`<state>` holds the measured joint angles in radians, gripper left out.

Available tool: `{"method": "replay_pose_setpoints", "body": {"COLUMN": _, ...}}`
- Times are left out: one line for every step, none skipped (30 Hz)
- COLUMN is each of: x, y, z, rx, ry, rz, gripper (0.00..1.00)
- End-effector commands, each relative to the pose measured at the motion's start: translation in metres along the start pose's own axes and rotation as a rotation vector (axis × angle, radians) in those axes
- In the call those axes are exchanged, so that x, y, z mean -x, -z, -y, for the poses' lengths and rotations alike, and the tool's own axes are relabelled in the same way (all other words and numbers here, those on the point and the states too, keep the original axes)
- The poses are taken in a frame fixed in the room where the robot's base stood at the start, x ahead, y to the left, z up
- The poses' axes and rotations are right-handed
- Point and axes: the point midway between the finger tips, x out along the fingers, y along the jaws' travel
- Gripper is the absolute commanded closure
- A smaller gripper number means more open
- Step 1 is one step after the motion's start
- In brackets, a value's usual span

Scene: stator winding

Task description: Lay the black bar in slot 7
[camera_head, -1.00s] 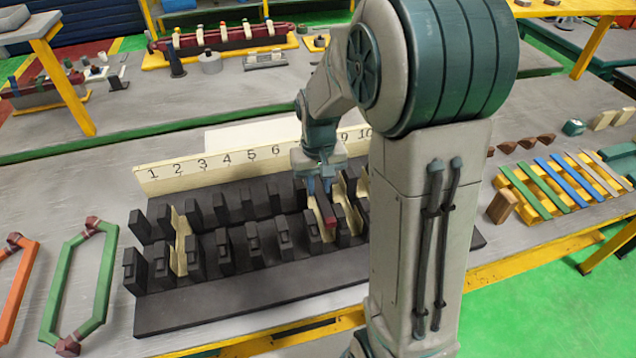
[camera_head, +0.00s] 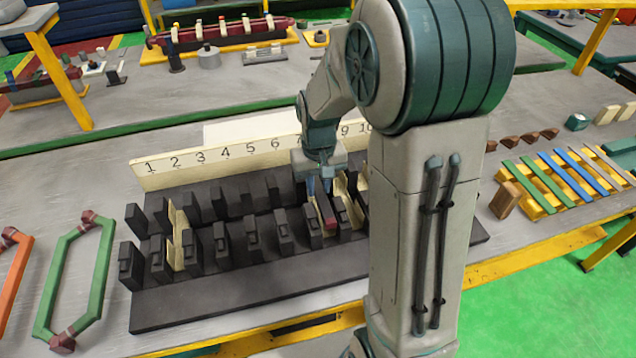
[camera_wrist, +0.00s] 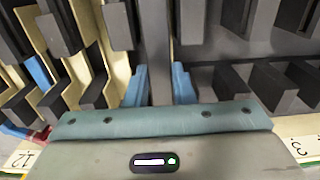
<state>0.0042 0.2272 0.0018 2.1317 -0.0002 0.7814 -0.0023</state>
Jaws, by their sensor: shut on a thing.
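The dark slotted block (camera_head: 250,292) lies on the bench with two rows of black teeth and a number board (camera_head: 225,158) behind it. My gripper (camera_head: 319,187) is down at the teeth right of the middle, near the hidden number 7. In the wrist view its blue fingertips (camera_wrist: 159,84) are shut on the black bar (camera_wrist: 156,50), a narrow dark strip running away between tooth rows. I cannot tell how deep the bar sits in the slot. A cream-lined slot with a dark red piece (camera_head: 330,223) is close by in the head view.
Cream liners (camera_head: 177,235) fill a slot near the left end and others right of my gripper. Green (camera_head: 75,280) and orange (camera_head: 12,285) coils lie at left. A yellow rack (camera_head: 545,200) with coloured strips and a wooden block (camera_head: 505,199) stand at right.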

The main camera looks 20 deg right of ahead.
Motion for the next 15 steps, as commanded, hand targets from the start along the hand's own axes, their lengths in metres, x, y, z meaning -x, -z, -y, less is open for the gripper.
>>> {"method": "replay_pose_setpoints", "body": {"x": -0.003, "y": 0.000, "z": 0.000, "rx": 0.000, "ry": 0.000, "rz": 0.000, "gripper": 1.00}}
{"method": "replay_pose_setpoints", "body": {"x": -0.004, "y": 0.000, "z": 0.000, "rx": 0.000, "ry": 0.000, "rz": 0.000, "gripper": 1.00}}
{"method": "replay_pose_setpoints", "body": {"x": -0.005, "y": 0.000, "z": 0.000, "rx": 0.000, "ry": 0.000, "rz": 0.000, "gripper": 1.00}}
{"method": "replay_pose_setpoints", "body": {"x": -0.006, "y": 0.000, "z": 0.000, "rx": 0.000, "ry": 0.000, "rz": 0.000, "gripper": 1.00}}
{"method": "replay_pose_setpoints", "body": {"x": -0.007, "y": 0.000, "z": 0.000, "rx": 0.000, "ry": 0.000, "rz": 0.000, "gripper": 1.00}}
{"method": "replay_pose_setpoints", "body": {"x": -0.008, "y": 0.000, "z": 0.000, "rx": 0.000, "ry": 0.000, "rz": 0.000, "gripper": 1.00}}
{"method": "replay_pose_setpoints", "body": {"x": -0.009, "y": 0.000, "z": 0.000, "rx": 0.000, "ry": 0.000, "rz": 0.000, "gripper": 1.00}}
{"method": "replay_pose_setpoints", "body": {"x": -0.010, "y": 0.000, "z": 0.000, "rx": 0.000, "ry": 0.000, "rz": 0.000, "gripper": 1.00}}
{"method": "replay_pose_setpoints", "body": {"x": -0.011, "y": 0.000, "z": 0.000, "rx": 0.000, "ry": 0.000, "rz": 0.000, "gripper": 1.00}}
{"method": "replay_pose_setpoints", "body": {"x": -0.012, "y": 0.000, "z": 0.000, "rx": 0.000, "ry": 0.000, "rz": 0.000, "gripper": 1.00}}
{"method": "replay_pose_setpoints", "body": {"x": -0.013, "y": 0.000, "z": 0.000, "rx": 0.000, "ry": 0.000, "rz": 0.000, "gripper": 1.00}}
{"method": "replay_pose_setpoints", "body": {"x": -0.014, "y": 0.000, "z": 0.000, "rx": 0.000, "ry": 0.000, "rz": 0.000, "gripper": 1.00}}
{"method": "replay_pose_setpoints", "body": {"x": -0.015, "y": 0.000, "z": 0.000, "rx": 0.000, "ry": 0.000, "rz": 0.000, "gripper": 1.00}}
{"method": "replay_pose_setpoints", "body": {"x": -0.016, "y": 0.000, "z": 0.000, "rx": 0.000, "ry": 0.000, "rz": 0.000, "gripper": 1.00}}
{"method": "replay_pose_setpoints", "body": {"x": -0.017, "y": -0.001, "z": 0.000, "rx": 0.000, "ry": 0.000, "rz": 0.000, "gripper": 1.00}}
